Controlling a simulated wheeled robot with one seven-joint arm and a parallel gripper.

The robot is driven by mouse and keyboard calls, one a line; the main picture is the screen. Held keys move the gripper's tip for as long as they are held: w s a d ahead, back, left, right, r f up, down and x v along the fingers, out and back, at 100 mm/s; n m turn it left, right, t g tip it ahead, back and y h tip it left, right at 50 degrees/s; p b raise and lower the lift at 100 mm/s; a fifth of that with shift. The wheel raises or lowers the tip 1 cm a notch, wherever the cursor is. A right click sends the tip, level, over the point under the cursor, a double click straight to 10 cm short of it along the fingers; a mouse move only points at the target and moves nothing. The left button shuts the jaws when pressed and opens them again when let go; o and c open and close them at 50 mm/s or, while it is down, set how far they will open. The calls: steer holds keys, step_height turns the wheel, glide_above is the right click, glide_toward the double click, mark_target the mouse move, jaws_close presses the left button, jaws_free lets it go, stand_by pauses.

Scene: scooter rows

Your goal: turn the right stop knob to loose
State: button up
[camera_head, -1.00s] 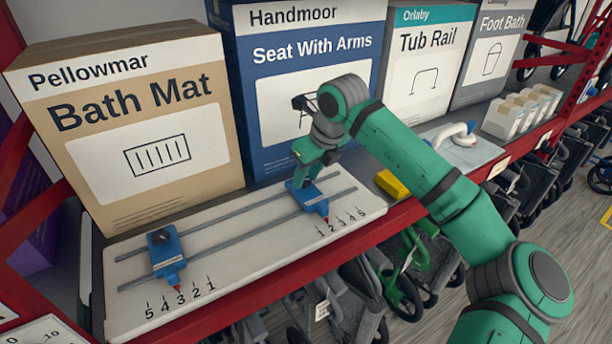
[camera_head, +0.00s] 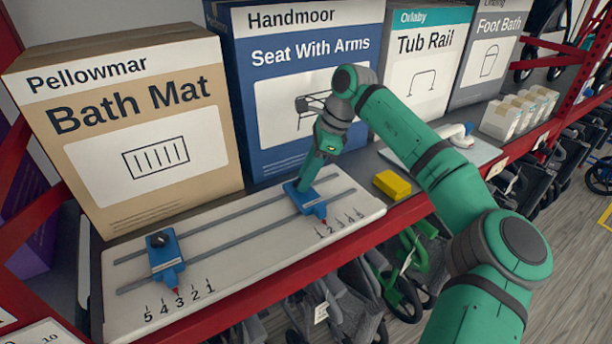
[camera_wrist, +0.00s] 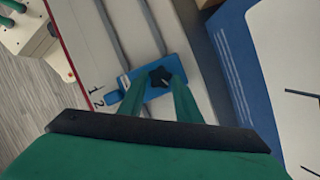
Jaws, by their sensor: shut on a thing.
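The right stop (camera_head: 306,200) is a blue block on two grey rails, with its red pointer close to the 1 of the right scale. Its black knob (camera_wrist: 160,76) shows a lobed top with a pale mark in the wrist view. My gripper (camera_head: 303,184) reaches down onto this stop from above. In the wrist view its green fingers (camera_wrist: 166,88) are shut on the knob, one on each side. The fingers hide the knob in the head view.
A white board (camera_head: 235,277) carries the rails and scales on a red-edged shelf. Large boxes stand behind it, including Bath Mat (camera_head: 125,130) and Seat With Arms (camera_head: 300,90). A yellow block (camera_head: 392,185) lies right of the board.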

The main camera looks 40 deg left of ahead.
steer(key=shift+w+a+n, duration=0.1)
steer(key=shift+w+n, duration=0.05)
steer(key=shift+n, duration=0.45)
steer(key=shift+g, duration=0.3)
steer(key=o, duration=1.1)
steer(key=shift+c, duration=0.2)
steer(key=v, duration=1.1)
steer(key=shift+a, duration=0.2)
